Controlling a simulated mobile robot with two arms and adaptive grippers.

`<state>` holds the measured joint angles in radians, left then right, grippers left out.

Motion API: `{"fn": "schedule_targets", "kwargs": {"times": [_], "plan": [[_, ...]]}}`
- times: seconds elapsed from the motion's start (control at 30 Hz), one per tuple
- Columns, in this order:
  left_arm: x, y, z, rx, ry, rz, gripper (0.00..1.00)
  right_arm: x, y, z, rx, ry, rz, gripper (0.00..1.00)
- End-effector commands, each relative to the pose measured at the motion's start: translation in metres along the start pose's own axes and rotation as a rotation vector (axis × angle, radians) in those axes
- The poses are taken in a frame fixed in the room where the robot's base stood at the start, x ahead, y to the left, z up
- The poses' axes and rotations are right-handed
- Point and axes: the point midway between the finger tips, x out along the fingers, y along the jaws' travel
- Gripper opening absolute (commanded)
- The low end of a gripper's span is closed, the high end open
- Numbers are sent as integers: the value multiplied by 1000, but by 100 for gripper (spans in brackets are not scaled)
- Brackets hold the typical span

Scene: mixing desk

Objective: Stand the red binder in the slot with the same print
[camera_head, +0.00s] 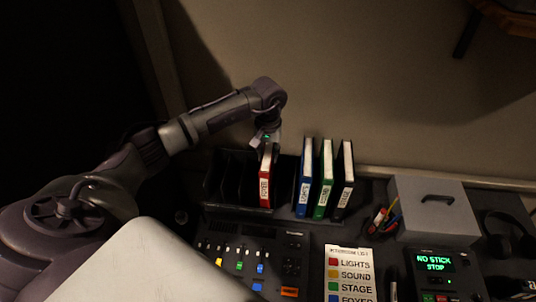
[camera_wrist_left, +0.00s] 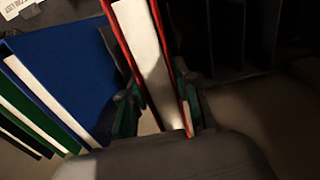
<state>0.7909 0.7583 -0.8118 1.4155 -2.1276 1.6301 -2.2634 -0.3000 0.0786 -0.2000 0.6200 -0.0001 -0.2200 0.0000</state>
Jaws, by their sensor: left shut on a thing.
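The red binder (camera_head: 265,187) stands upright, with a white spine label that seems to read FOYER. My left gripper (camera_head: 267,143) is shut on its top edge; the red binder (camera_wrist_left: 150,50) also shows between the fingers (camera_wrist_left: 160,112) in the left wrist view. The binder is at the dark slotted rack (camera_head: 213,178), left of the other binders; I cannot tell whether its bottom rests in a slot. Any slot prints are not readable. My right gripper is not in view.
Blue (camera_head: 305,180), green (camera_head: 324,180) and black (camera_head: 345,180) binders stand to the right. In front are a mixing desk (camera_head: 225,245) and a colour card (camera_head: 349,275) reading LIGHTS, SOUND, STAGE, FOYER. A grey box (camera_head: 435,210) stands at right. The rack's left part is empty.

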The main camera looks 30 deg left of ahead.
Motion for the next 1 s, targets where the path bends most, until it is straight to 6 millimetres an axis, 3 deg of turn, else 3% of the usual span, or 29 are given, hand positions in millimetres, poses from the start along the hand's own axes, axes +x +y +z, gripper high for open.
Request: {"fn": "schedule_targets", "kwargs": {"times": [1.0], "plan": [[-1, 1, 0, 0, 1, 1, 0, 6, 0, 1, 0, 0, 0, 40]]}}
